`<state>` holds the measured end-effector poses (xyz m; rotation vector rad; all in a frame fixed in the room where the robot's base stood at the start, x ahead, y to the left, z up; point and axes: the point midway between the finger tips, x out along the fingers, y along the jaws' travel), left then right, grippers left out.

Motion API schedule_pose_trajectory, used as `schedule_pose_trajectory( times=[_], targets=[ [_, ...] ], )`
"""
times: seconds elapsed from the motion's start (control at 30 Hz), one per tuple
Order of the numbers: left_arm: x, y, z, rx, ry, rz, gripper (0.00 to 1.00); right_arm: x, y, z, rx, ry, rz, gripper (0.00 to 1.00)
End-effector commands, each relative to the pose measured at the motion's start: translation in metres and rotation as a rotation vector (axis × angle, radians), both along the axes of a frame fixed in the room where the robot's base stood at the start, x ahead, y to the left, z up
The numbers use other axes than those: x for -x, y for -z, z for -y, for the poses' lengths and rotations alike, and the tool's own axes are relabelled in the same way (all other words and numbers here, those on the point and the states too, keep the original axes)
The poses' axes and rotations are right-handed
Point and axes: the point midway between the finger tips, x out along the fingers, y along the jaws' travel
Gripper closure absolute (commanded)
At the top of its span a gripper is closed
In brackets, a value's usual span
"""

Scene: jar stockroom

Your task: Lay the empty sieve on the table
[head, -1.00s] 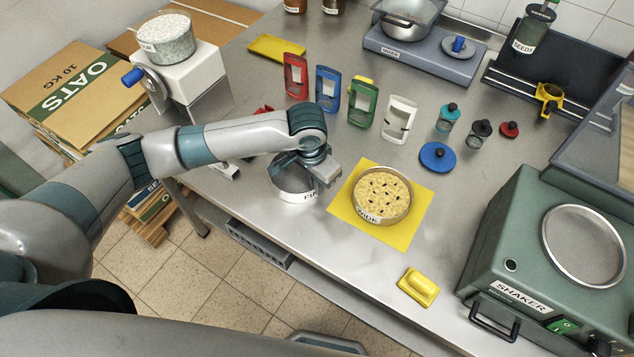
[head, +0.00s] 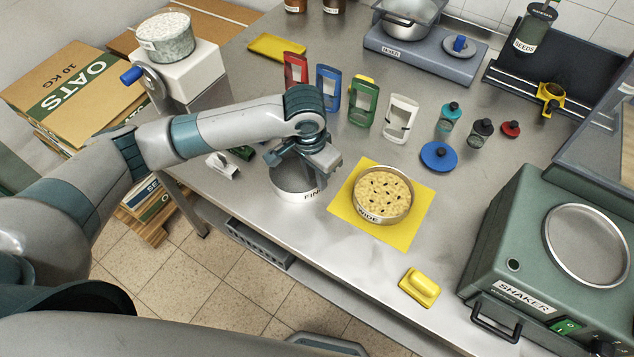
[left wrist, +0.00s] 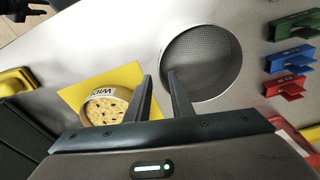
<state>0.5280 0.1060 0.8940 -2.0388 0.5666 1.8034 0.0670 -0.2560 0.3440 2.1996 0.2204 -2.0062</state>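The empty sieve (head: 292,188), a round metal ring labelled FINE, sits upright on the steel table (head: 300,225). In the left wrist view the sieve (left wrist: 205,62) shows bare mesh with nothing in it. My left gripper (head: 322,170) is over the sieve's right side and hides part of its rim. In the left wrist view my left gripper (left wrist: 158,76) has its fingers apart with nothing clamped between them. One fingertip overlaps the rim's edge; I cannot tell the height between them.
A WIDE sieve (head: 382,215) full of flakes stands on a yellow mat (head: 411,226) just right. Coloured upright holders, including a green one (head: 363,102), stand behind. A blue lid (head: 438,157), yellow block (head: 420,286) and shaker (head: 530,270) are further right.

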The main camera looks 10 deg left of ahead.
Motion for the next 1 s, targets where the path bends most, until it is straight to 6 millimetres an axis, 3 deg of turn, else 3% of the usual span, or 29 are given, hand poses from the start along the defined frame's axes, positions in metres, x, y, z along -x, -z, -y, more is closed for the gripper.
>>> schedule_pose_trajectory(
  times=[0.43, 0.63, 1.0],
  targets=[
    [0.007, -0.071, -0.004, 0.001, 0.0, 0.002, 0.79, 0.0, 0.016, 0.0, 0.0, 0.0, 0.0, 0.69],
    [0.009, -0.081, -0.005, 0.0, 0.0, 0.0, 0.79, 0.0, 0.017, 0.0, 0.0, 0.0, 0.0, 0.69],
    [0.009, -0.082, -0.005, -0.001, 0.0, -0.001, 0.79, 0.0, 0.017, 0.0, 0.0, 0.0, 0.0, 0.69]
  ],
)
